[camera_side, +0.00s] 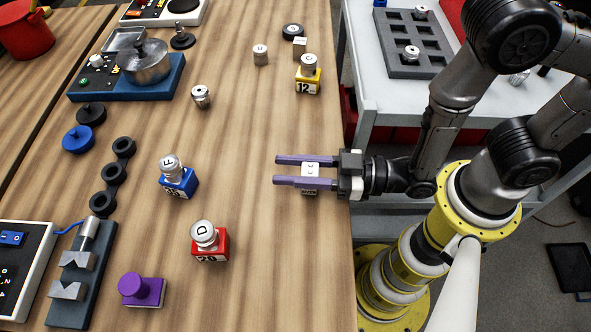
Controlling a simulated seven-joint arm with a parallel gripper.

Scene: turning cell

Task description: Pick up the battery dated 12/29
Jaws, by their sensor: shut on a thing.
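My gripper (305,171), with two purple fingers, reaches in from the right over the table's right side. It is shut on a small white block (310,170) between the fingers. The block has dark marks on top and dark print on its front edge, too small to read, so I cannot tell whether it is the battery dated 12/29. No 12/29 date is readable anywhere in view. I cannot tell whether the block touches the table.
A yellow block (307,83) marked 12, a blue block (180,184) and a red block (210,246) each carry a metal cylinder. A purple knobbed block (148,292) stands at front. A grey tray (432,68) is on the white cart. The wood around my gripper is clear.

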